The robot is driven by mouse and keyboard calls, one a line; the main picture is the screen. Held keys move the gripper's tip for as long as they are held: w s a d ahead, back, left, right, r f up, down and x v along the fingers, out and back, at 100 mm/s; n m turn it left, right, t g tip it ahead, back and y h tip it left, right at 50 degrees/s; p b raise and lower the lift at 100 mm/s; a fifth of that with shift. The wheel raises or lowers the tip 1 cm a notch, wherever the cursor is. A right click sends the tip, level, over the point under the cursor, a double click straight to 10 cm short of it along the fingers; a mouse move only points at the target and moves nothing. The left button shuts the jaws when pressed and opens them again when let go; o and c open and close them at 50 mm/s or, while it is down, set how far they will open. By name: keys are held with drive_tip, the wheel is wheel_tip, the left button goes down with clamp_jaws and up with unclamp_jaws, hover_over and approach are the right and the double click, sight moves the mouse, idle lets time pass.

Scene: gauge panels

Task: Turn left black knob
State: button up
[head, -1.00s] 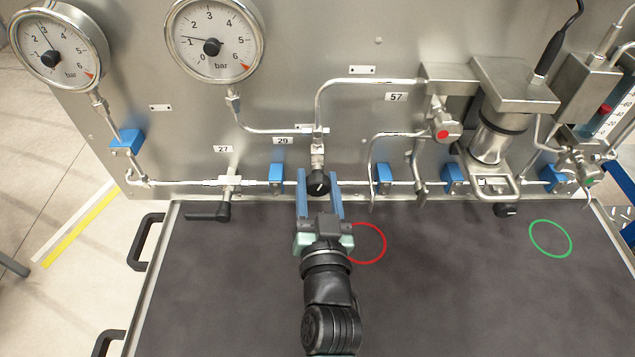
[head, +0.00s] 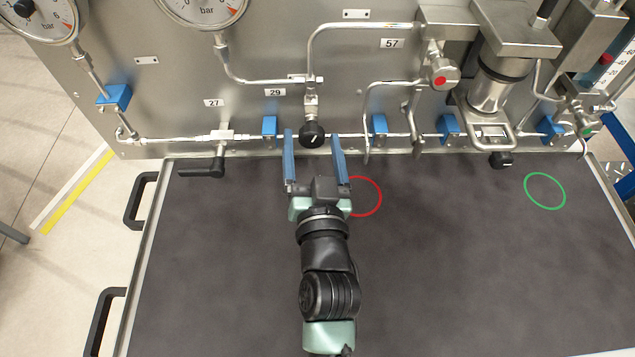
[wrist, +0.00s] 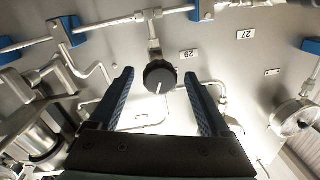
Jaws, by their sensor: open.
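The left black knob (head: 313,134) is round with a white pointer line and sits on the pipe fitting below label 29. It also shows in the wrist view (wrist: 160,77), beyond and between my fingers. My gripper (head: 313,137) is open, with one blue finger on each side of the knob. In the head view both fingertips reach about the knob's height, with a gap on either side. In the wrist view (wrist: 163,82) the fingers also stand apart from the knob. A second black knob (head: 501,160) is at the lower right of the panel.
A black lever handle (head: 203,169) is left of my gripper. A bent metal tube (head: 367,125) and a blue clamp (head: 379,127) are close on the right. The dark table (head: 450,270) has a red ring (head: 378,203) and a green ring (head: 545,191) and is otherwise clear.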

drive_tip(key=s+b, duration=0.2)
drive_tip(key=s, duration=0.8)
drive_tip(key=shift+s+d+b, duration=0.35)
drive_tip(key=shift+s+b, duration=0.05)
drive_tip(key=w+a+r+n+t, duration=0.1)
drive_tip(key=w+r+t, duration=0.15)
drive_tip(key=r, duration=0.75)
drive_tip(key=w+a+r+n+t, duration=0.1)
drive_tip(key=w+r+t, duration=0.15)
drive_tip(key=r, duration=0.85)
drive_tip(key=s+r+t, duration=0.2)
drive_tip(key=r, duration=0.9)
drive_tip(key=s+d+r+t+h, duration=0.1)
drive_tip(key=s+r+t, duration=0.1)
drive_tip(key=r, duration=0.9)
drive_tip(key=shift+s+r, duration=0.35)
drive_tip(key=shift+s, duration=0.2)
idle(0.3)
